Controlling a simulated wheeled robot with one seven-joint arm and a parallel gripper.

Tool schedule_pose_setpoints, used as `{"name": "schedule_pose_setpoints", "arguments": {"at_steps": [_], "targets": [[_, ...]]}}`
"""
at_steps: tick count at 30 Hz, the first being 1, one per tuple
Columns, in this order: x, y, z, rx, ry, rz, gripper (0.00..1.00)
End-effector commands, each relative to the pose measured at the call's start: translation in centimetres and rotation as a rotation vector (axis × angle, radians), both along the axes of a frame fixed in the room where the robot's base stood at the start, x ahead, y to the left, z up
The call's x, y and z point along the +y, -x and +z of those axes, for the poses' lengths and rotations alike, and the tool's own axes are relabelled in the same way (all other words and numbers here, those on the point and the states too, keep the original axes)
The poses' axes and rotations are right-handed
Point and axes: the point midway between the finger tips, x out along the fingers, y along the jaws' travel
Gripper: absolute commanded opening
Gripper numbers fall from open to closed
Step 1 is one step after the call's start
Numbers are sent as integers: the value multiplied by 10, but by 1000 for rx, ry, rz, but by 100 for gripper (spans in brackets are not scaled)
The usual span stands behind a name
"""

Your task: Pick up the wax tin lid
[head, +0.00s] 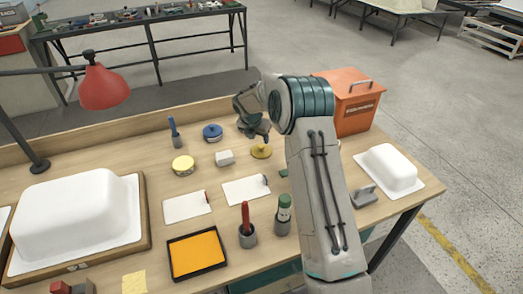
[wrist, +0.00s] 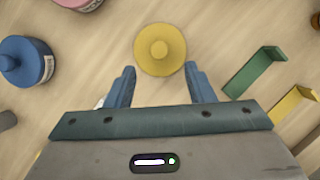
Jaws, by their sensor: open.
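A round yellow lid with a raised centre knob, which looks like the wax tin lid (head: 261,152), lies on the bench below my gripper. It also shows in the wrist view (wrist: 160,50), just ahead of and between the two blue fingertips. My gripper (wrist: 159,76) is open and empty, its fingers pointing down toward the lid. In the head view my gripper (head: 256,136) is above the lid, and the exact height gap is hard to judge.
Green (wrist: 255,72) and yellow (wrist: 293,104) angled pieces lie to the right. An orange bin (head: 350,100) stands behind right. Bare wood surrounds the lid.

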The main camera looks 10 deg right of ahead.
Motion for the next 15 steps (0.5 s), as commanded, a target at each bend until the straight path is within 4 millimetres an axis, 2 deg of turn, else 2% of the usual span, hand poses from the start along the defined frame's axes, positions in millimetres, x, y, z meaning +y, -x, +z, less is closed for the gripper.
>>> {"name": "schedule_pose_setpoints", "arguments": {"at_steps": [3,11,15], "targets": [[-2,-5,-12,-1,-1,-1,49],[-6,-10,-27,0,-1,-2,49],[-10,-16,-44,1,-1,-1,49]]}}
